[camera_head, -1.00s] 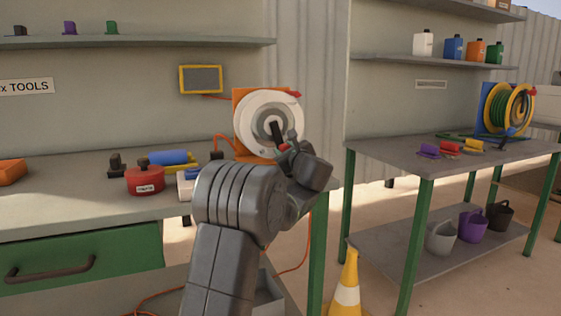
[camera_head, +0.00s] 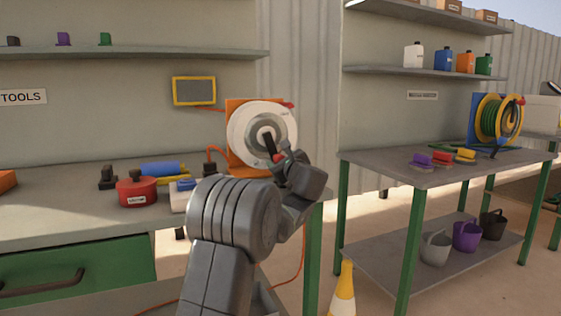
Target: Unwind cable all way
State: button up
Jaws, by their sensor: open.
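A white cable reel (camera_head: 240,133) with a grey hub stands on an orange backing plate (camera_head: 246,171) at the right end of the left workbench. A dark piece, perhaps the crank handle (camera_head: 269,145), shows at the hub beside the fingers. My wrist hides the reel's lower right, and I cannot tell whether the fingers touch the handle.
A red round container (camera_head: 136,189), a blue cylinder (camera_head: 162,169) and a black item (camera_head: 107,179) lie on the left bench (camera_head: 50,205). A second table (camera_head: 390,163) holds a yellow-green hose reel (camera_head: 498,119).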

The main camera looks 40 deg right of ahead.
jog(key=p+v, duration=0.1)
jog(key=v, duration=1.2)
jog(key=shift+s+a, duration=0.15)
jog(key=shift+s, duration=0.25)
jog(key=b+x, duration=0.1)
jog(key=x, duration=1.2)
jog(key=shift+w, duration=0.4)
jog(key=shift+s, duration=0.1)
